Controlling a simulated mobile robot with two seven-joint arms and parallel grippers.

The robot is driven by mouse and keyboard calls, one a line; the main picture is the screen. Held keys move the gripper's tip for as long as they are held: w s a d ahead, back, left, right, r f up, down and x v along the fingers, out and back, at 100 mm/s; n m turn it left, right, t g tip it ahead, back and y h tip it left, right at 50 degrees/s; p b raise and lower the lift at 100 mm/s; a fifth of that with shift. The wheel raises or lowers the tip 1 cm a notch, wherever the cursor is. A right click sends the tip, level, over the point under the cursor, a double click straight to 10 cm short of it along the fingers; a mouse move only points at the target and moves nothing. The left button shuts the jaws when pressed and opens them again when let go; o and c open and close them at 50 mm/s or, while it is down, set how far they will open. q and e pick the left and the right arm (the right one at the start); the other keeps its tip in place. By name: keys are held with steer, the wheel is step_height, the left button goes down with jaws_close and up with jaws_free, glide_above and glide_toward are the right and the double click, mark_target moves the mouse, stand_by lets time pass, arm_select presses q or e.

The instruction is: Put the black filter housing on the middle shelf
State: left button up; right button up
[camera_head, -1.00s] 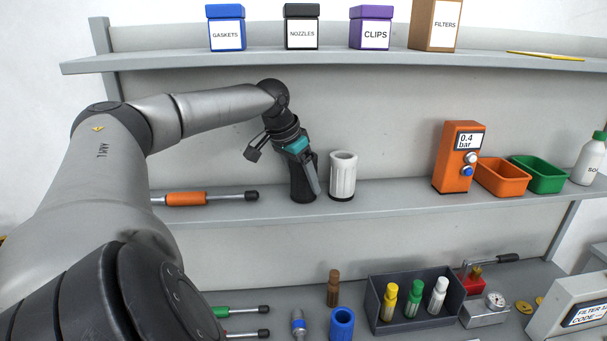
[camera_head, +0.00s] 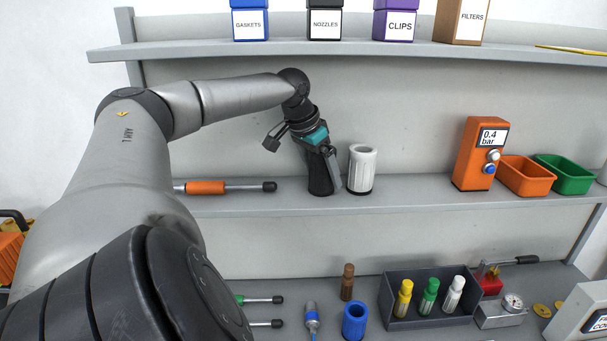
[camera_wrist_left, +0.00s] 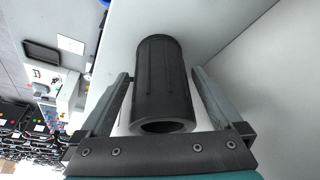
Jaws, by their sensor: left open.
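The black filter housing (camera_head: 320,178) stands upright on the middle shelf (camera_head: 420,199), just left of a white ribbed cylinder (camera_head: 362,168). My left gripper (camera_head: 324,168) reaches down to it from above, with its fingers around the housing's upper part. In the left wrist view the housing (camera_wrist_left: 163,85) lies between the two fingers (camera_wrist_left: 165,102), with a visible gap on each side, so the gripper is open. The housing's top rim faces the wrist camera. My right gripper is not in view.
An orange-handled tool (camera_head: 206,188) lies on the shelf to the left. An orange gauge box (camera_head: 478,155), an orange bin (camera_head: 525,177) and a green bin (camera_head: 566,175) stand to the right. The upper shelf (camera_head: 300,45) overhangs. Shelf space right of the white cylinder is clear.

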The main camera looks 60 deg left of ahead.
mark_target(311, 174)
arm_select(q)
steer(key=shift+s+r, duration=0.2)
steer(key=shift+r, duration=0.2)
steer(key=s+b, duration=0.2)
steer(key=b, duration=0.1)
steer(key=shift+s+d+f, duration=0.15)
steer(key=shift+s+d, duration=0.05)
steer(key=shift+s, duration=0.2)
steer(key=s+b, duration=0.1)
steer(key=s, duration=0.1)
steer(key=s+b, duration=0.1)
steer(key=s, duration=0.2)
steer(key=s+d, duration=0.1)
steer(key=s, duration=0.1)
steer(key=shift+s+d+b, duration=0.1)
steer(key=shift+s+b, duration=0.25)
steer(key=shift+b, duration=0.05)
steer(key=shift+s+d, duration=0.1)
steer(key=shift+s, duration=0.6)
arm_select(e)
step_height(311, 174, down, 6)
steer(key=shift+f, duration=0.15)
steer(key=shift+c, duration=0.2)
